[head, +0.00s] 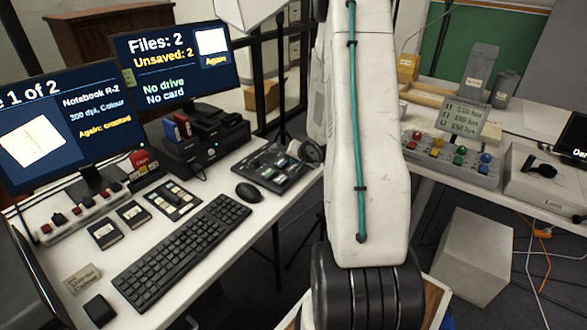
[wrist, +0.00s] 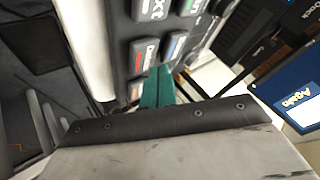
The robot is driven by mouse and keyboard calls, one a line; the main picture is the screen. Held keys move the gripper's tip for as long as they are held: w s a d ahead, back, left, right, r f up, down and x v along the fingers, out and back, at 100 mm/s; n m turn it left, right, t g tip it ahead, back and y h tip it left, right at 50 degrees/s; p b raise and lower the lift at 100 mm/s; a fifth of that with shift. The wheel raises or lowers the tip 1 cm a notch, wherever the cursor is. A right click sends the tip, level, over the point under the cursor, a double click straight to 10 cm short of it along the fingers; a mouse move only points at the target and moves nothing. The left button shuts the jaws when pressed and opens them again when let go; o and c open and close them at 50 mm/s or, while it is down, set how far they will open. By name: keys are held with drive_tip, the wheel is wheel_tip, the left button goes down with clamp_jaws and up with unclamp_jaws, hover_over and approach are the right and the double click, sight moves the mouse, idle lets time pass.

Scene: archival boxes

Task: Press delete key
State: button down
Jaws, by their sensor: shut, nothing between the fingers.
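In the wrist view, a key lettered "Delete" (wrist: 143,57), dark with a red stripe, sits on a grey key panel (wrist: 117,45). My gripper (wrist: 157,86) has teal fingers, shut and empty. The fingertips are at the lower right of the delete key in the picture, overlapping its edge; I cannot tell whether they touch it. A blue-striped key (wrist: 175,46) is just right of it, and an orange-striped key (wrist: 135,90) is below it, partly hidden. In the head view, a dark key panel (head: 262,172) lies near the table's right edge; I cannot make out my gripper there.
A key ending in "ext" (wrist: 152,8) is above the delete key. A black dock (head: 195,150) stands left of the panel, behind a mouse (head: 249,193) and keyboard (head: 182,250). A monitor (head: 172,65) reads "Files: 2, Unsaved: 2".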

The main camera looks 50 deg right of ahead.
drive_tip(key=shift+f, duration=0.35)
drive_tip(key=shift+f, duration=0.45)
idle(0.6)
drive_tip(key=shift+r, duration=0.9)
drive_tip(key=shift+r, duration=0.1)
drive_tip(key=shift+r, duration=2.4)
